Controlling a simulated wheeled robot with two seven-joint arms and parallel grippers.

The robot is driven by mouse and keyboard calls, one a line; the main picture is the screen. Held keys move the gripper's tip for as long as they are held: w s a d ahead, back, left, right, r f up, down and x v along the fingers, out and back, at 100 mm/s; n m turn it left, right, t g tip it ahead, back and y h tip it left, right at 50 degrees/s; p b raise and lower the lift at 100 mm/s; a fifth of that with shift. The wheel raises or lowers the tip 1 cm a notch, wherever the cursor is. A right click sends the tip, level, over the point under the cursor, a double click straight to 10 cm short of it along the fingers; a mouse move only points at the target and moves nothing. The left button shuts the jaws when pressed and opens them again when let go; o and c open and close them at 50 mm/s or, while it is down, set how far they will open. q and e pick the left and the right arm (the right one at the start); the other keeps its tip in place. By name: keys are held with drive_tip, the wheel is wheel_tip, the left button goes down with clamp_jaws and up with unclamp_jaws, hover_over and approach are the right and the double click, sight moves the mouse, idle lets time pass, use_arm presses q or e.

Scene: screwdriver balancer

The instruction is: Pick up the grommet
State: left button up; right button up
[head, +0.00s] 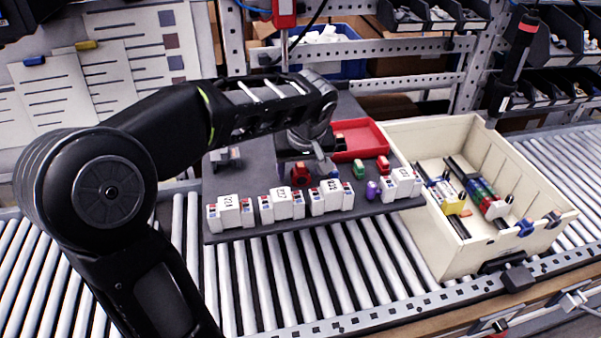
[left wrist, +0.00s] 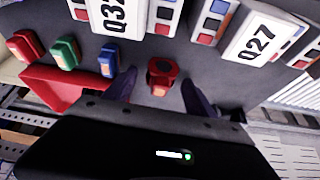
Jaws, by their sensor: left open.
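My left gripper is open. In the left wrist view its two dark purple fingers (left wrist: 158,88) stand apart, one to each side of the grommet, with grey gaps between. I cannot tell how high the fingertips are above the board.
White labelled terminal blocks (head: 283,203) line the board's front edge. A cream crate (head: 432,232) stands on the rollers further right.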

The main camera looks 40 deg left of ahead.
use_arm(q)
drive_tip(key=shift+c, duration=0.5)
clamp_jaws()
idle(0.3)
